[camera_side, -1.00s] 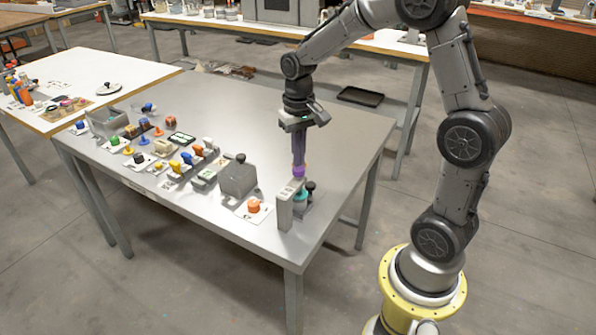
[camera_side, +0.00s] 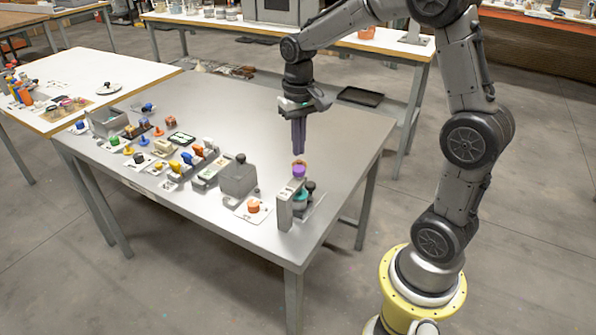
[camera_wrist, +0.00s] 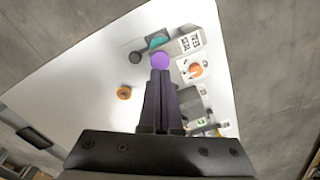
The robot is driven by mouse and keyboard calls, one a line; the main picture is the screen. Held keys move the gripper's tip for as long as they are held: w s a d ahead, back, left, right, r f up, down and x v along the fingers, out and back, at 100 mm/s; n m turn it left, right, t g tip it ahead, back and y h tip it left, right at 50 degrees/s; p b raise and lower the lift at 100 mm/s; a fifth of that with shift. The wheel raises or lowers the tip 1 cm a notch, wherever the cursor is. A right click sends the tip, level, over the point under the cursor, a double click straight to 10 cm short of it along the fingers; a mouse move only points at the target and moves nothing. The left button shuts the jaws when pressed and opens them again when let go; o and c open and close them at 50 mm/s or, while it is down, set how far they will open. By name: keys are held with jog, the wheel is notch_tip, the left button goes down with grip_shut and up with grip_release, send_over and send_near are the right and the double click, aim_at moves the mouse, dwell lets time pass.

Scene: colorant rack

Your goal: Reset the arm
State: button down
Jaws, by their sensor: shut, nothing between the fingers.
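My gripper (camera_side: 298,152) hangs pointing down above the right end of the grey metal table (camera_side: 318,110). Its long dark fingers are shut together with nothing between them.
A grey upright block (camera_side: 285,210), a teal piece (camera_side: 301,196) and a black knob (camera_side: 311,186) stand by the purple piece. An orange knob (camera_side: 253,206) and a grey box (camera_side: 238,178) are to the left, with several small coloured parts beyond.

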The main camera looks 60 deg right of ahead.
jog(key=shift+r, duration=0.4)
jog(key=shift+w+a+r, duration=0.1)
jog(key=shift+a+r, duration=0.1)
jog(key=shift+r, duration=0.05)
jog(key=s+a+r+n+t, duration=0.2)
jog(key=s+a+r+t, duration=0.1)
jog(key=s+a+r, duration=0.4)
jog(key=s+a+f+n+t, duration=0.1)
jog(key=s+a+n+t, duration=0.1)
jog(key=s, duration=0.9)
jog(key=shift+s+a+n+t, duration=0.15)
jog(key=shift+a+n+t, duration=0.15)
jog(key=shift+a+n, duration=0.5)
jog(key=shift+d, duration=0.25)
